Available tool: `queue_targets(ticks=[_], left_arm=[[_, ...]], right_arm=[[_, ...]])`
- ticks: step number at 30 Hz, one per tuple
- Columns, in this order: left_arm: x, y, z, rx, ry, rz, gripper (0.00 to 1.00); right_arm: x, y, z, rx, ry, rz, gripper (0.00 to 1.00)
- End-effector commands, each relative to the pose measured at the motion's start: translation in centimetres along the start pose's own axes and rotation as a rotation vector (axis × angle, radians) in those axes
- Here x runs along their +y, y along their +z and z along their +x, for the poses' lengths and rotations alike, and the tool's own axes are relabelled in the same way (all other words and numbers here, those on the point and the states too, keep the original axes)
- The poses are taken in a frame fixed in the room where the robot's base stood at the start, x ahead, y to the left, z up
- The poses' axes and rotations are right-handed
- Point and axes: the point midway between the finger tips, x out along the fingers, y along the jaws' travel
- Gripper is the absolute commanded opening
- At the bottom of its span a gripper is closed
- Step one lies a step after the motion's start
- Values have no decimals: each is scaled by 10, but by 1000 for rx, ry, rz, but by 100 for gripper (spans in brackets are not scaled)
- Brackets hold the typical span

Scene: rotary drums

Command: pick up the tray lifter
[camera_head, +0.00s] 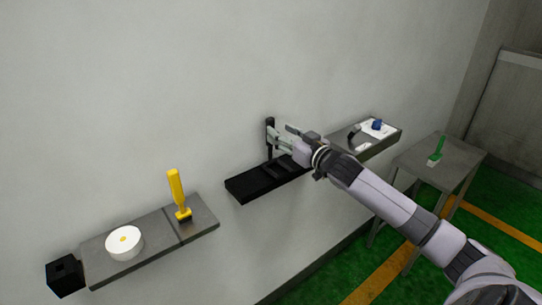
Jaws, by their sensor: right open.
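My right gripper (281,137) reaches in from the right to the middle of the wall. It is open, with its fingers pointing left at a black upright handle (269,124). The handle stands at the back of a black shelf (243,187) and looks like the tray lifter, though I cannot be sure. Its top shows above the fingers; part of it is hidden by them. I cannot tell whether the fingers touch it. My left gripper is not in view.
A left shelf (111,268) holds a white round drum (124,243) and a yellow-handled tool (176,190). A black box (65,275) is at its end. A right shelf (387,143) bears a blue item (377,124). A green tool (438,149) stands on a grey table (462,156).

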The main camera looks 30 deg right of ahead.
Motion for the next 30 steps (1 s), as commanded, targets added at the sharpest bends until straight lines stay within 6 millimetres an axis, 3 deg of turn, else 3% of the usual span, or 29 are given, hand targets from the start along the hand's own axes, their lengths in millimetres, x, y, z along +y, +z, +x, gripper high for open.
queue_targets(ticks=[10,21,30], left_arm=[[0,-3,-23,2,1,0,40],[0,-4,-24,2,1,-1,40],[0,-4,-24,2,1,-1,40]], right_arm=[[5,-2,43,3,0,2,45],[5,1,50,1,-1,0,44],[5,1,49,1,0,0,24]])
